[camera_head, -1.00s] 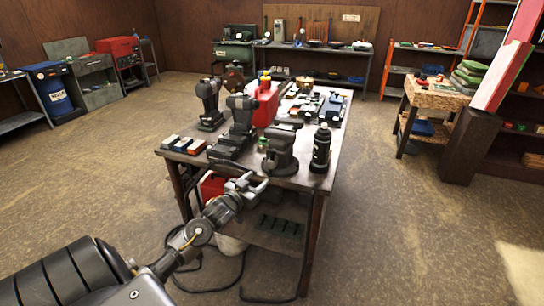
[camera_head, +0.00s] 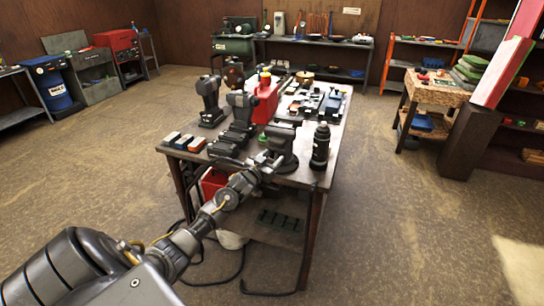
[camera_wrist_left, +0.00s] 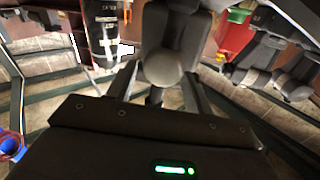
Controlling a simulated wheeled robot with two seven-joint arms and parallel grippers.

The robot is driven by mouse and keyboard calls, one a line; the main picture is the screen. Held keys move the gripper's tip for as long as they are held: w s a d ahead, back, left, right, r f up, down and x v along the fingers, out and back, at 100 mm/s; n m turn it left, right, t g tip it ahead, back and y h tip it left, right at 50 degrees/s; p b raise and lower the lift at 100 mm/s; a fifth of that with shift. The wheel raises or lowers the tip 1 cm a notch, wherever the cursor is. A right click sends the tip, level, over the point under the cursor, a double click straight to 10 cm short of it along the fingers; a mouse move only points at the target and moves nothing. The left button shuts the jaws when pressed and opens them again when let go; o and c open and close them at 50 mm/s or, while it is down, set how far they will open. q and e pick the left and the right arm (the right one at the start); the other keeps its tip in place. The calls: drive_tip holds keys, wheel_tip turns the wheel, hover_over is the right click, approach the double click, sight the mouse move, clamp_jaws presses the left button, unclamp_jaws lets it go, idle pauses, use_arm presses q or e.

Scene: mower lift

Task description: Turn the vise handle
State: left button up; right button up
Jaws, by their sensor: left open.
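The dark grey vise (camera_head: 284,137) stands on the near end of the workbench (camera_head: 210,154). My left gripper (camera_head: 268,162) is at the near side of the vise in the head view and covers its lower front. In the left wrist view the vise (camera_wrist_left: 178,22) is at the top middle, with its rounded grey front end facing the camera. The open fingers of my left gripper (camera_wrist_left: 160,84) are on either side of this rounded end. A short dark bar, perhaps the handle, shows below it between the fingers. Contact cannot be told. My right gripper is not in view.
A black bottle (camera_head: 321,147) stands close right of the vise. Left of it are a dark bench tool (camera_head: 240,112) and a red can (camera_head: 265,100). Small coloured blocks (camera_head: 183,142) lie at the bench's left corner. The floor right of the bench is clear.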

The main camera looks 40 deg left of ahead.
use_arm(q)
drive_tip(key=shift+w, duration=0.25)
drive_tip(key=c, duration=0.9)
